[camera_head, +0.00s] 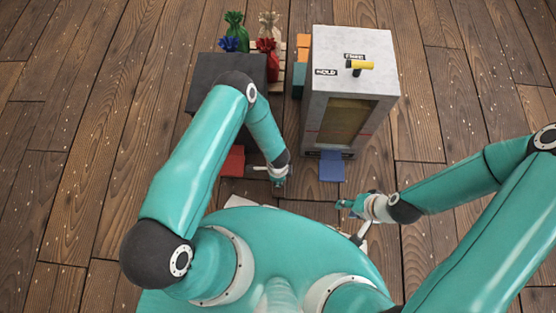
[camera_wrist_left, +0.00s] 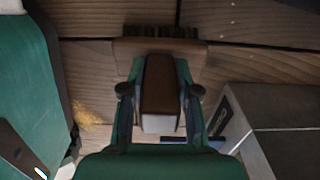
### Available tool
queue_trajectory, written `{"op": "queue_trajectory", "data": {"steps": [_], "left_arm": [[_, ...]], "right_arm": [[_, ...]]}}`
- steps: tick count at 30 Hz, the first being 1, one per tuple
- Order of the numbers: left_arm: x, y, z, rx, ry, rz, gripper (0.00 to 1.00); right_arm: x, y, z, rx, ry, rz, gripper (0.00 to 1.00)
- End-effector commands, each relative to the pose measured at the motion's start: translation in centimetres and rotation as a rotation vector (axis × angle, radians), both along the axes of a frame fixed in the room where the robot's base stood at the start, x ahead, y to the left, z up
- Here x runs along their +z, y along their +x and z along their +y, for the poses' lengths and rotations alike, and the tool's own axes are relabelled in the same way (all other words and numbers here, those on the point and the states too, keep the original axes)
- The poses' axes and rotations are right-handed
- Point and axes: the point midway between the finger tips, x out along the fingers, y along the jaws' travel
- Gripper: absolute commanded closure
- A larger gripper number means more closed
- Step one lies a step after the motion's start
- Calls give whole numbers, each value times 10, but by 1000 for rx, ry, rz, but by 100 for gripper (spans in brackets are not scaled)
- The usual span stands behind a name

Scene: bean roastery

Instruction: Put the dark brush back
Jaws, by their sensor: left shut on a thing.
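The dark brown brush (camera_wrist_left: 160,85) is in my left gripper (camera_wrist_left: 160,105), which is shut on its handle. In the left wrist view its wide head and dark bristles point to the top of the picture, over wooden planks. The handle's pale end faces my wrist. In the head view my left gripper (camera_head: 279,181) is in front of the dark block, near the red tray; I cannot make out the brush there. My right gripper (camera_head: 346,206) is low in front of the blue tray, too small to tell whether open or shut.
A grey machine (camera_head: 385,95) with a yellow lever (camera_head: 361,65) stands at the back, with a blue tray (camera_head: 332,168) in front. Left of it are a dark block (camera_head: 208,72), a red tray (camera_head: 233,161) and tied sacks (camera_head: 235,28). Plank floor is free at far right.

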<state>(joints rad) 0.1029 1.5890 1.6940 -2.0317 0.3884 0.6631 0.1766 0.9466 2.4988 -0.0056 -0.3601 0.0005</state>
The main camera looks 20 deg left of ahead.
Motion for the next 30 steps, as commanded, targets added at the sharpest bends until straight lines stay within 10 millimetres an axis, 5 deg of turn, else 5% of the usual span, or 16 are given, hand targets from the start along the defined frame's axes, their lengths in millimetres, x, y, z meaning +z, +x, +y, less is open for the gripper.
{"op": "queue_trajectory", "data": {"steps": [11,12,16,30], "left_arm": [[-8,0,0,-1,0,-1,100],[-7,0,0,-1,0,-1,65],[-7,0,0,-1,0,-1,44],[8,1,0,-1,1,-2,44]], "right_arm": [[-4,0,0,0,0,0,60],[-4,0,0,0,0,0,60],[-3,0,0,0,0,0,60],[4,0,0,0,0,0,60]]}}
